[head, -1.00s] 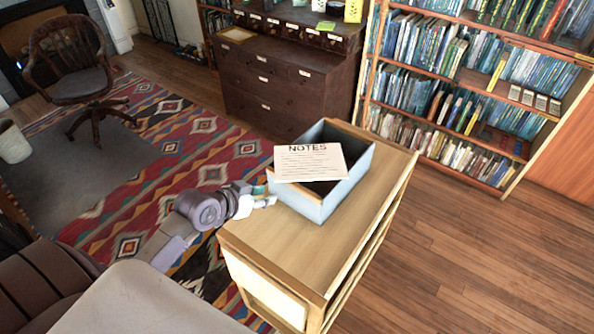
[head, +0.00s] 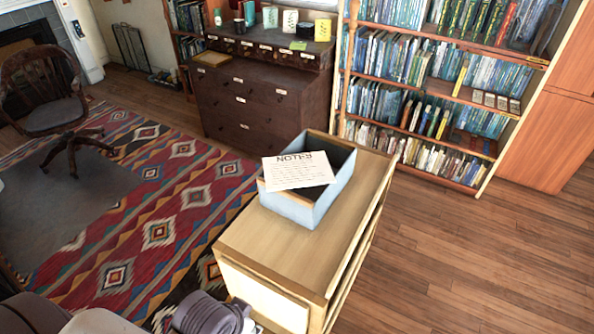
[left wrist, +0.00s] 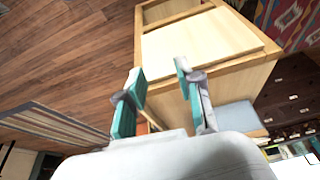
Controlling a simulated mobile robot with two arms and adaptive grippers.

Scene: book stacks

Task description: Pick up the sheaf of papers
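The sheaf of papers (head: 298,171), a pale sheet headed NOTES, lies across the top of an open blue-grey box (head: 289,208), over its near left part. The box stands on a light wooden cabinet (head: 285,242). My left arm shows only at the bottom edge of the head view, below and left of the cabinet; its fingers cannot be made out there. In the left wrist view my left gripper (left wrist: 160,69) is open and empty, its two fingers apart in front of the cabinet (left wrist: 195,45). The papers cannot be made out there. My right gripper is not in view.
A dark drawer chest (head: 250,105) stands behind the cabinet, with a full bookcase (head: 395,88) to its right. A wooden chair (head: 45,95) is at the far left on a patterned rug (head: 160,235). The wooden floor (head: 465,260) right of the cabinet is clear.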

